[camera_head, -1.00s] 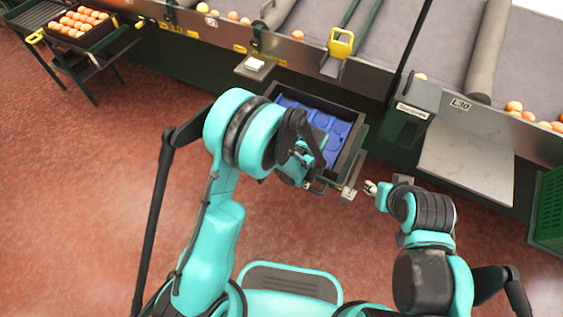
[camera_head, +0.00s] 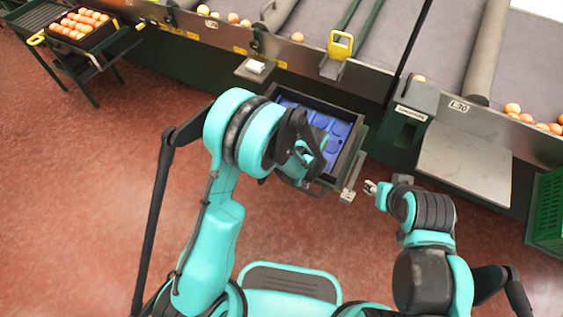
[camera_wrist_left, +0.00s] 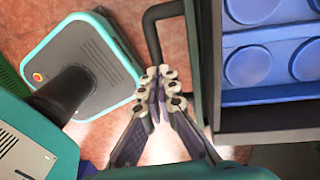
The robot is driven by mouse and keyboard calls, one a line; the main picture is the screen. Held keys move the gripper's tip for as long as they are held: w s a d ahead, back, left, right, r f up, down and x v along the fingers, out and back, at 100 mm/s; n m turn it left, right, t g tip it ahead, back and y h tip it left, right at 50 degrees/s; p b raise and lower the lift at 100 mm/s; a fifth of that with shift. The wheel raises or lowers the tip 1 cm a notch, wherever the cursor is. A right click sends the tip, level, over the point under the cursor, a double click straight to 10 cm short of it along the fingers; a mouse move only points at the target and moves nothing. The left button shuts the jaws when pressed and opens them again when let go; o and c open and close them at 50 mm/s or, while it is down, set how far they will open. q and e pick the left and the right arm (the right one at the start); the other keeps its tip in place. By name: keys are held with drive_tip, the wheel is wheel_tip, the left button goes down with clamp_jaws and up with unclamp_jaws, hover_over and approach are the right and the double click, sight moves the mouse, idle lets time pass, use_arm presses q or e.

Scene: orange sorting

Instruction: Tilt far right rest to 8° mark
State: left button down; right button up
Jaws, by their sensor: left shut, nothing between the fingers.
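The black crate with a blue cupped liner (camera_head: 343,131) sits on the rest (camera_head: 350,178) below the conveyor edge. The liner also shows in the left wrist view (camera_wrist_left: 270,95). A dark bent handle bar (camera_wrist_left: 152,38) stands beside the crate in the left wrist view. My left gripper (camera_wrist_left: 157,80) is shut and empty just below that bar; I cannot tell whether they touch. In the head view my left wrist hides part of the crate's near side. No angle scale or 8° mark is legible. My right gripper (camera_head: 370,187) is right of the rest, too small to read.
The conveyor's metal edge (camera_head: 290,57) runs behind the crate, with loose oranges on the belt. A grey shelf (camera_head: 465,160) and green crate (camera_head: 548,215) are at right. A tray of oranges (camera_head: 97,37) stands on a rack at upper left. The red floor is clear at left.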

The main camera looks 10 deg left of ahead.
use_arm(q)
wheel_tip(320, 180, up, 7)
drive_tip(key=p, duration=0.4)
idle(0.6)
drive_tip(key=s+a+r+n+t, duration=0.1)
drive_tip(key=a+r+n+t, duration=0.1)
drive_tip(key=a+r+n, duration=0.45)
drive_tip(key=s+a+r+n+t, duration=0.1)
drive_tip(key=a+r+n, duration=0.15)
drive_tip(key=r, duration=0.65)
drive_tip(key=s+a+r+n+t, duration=0.4)
drive_tip(key=s+a+r+n, duration=0.3)
drive_tip(key=s+n, duration=0.3)
drive_tip(key=a+n, duration=0.1)
drive_tip(key=n, duration=0.1)
drive_tip(key=shift+a+n, duration=0.3)
drive_tip(key=shift+a, duration=0.1)
drive_tip(key=shift+s+r, duration=0.1)
idle(0.8)
